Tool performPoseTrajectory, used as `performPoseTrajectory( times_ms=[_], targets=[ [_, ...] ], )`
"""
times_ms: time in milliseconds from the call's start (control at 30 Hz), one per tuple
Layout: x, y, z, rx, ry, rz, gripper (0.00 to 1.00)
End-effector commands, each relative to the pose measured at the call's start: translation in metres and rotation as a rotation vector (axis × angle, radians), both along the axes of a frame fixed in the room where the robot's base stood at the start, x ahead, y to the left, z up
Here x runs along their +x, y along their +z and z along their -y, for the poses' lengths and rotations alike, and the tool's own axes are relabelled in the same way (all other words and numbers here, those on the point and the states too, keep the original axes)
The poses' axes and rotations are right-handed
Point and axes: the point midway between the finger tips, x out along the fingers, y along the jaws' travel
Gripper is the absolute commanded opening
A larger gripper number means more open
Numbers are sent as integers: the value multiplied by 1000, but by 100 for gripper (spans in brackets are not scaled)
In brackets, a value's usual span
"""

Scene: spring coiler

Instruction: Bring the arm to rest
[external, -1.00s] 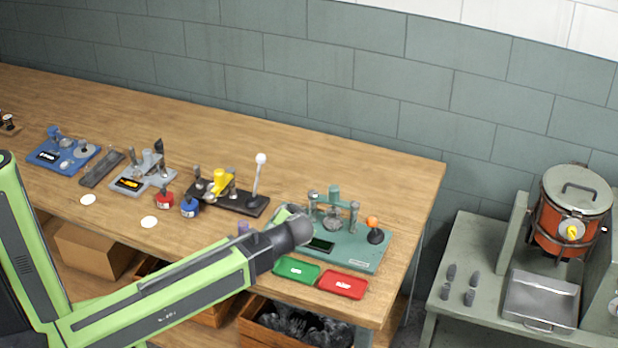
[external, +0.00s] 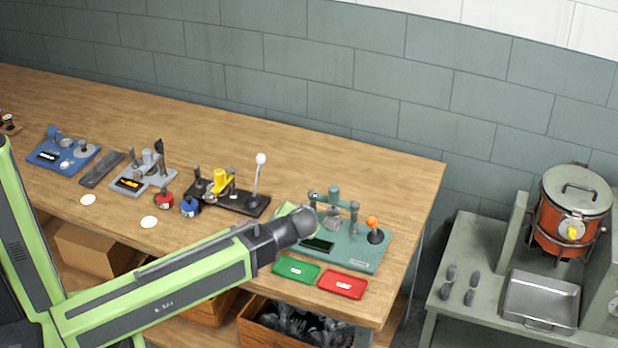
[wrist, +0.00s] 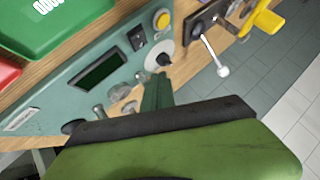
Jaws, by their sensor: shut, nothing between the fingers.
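My arm reaches in from the lower left of the external view, bent at the elbow. Its forearm slopes up to the right, over the bench's front edge. My gripper (external: 287,212) is at its end, at the left side of the teal spring coiler (external: 360,262), and hides part of it. It is shut with nothing in it. I cannot tell whether it touches the coiler. In the wrist view a green and black part of my gripper (wrist: 170,140) fills the bottom, with the coiler's panel (wrist: 65,92) and its dark display beyond.
A green tray (external: 296,268) and a red tray (external: 343,284) lie in front of the coiler. A black fixture with a white-knobbed lever (external: 260,180) stands to its left, near red and blue pots. The bench behind is clear. A grey stand with a red pot (external: 562,225) is at right.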

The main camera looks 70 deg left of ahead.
Motion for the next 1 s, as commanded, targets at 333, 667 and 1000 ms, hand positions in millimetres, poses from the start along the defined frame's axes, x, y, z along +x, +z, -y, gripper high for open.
performPoseTrajectory(
  times_ms=[333, 667, 1000],
  targets=[
    [-18, -76, 235, -501, -306, -242, 0],
    [-65, -90, 312, -778, -578, -494, 0],
    [-65, -90, 311, -774, -576, -491, 0]
  ],
)
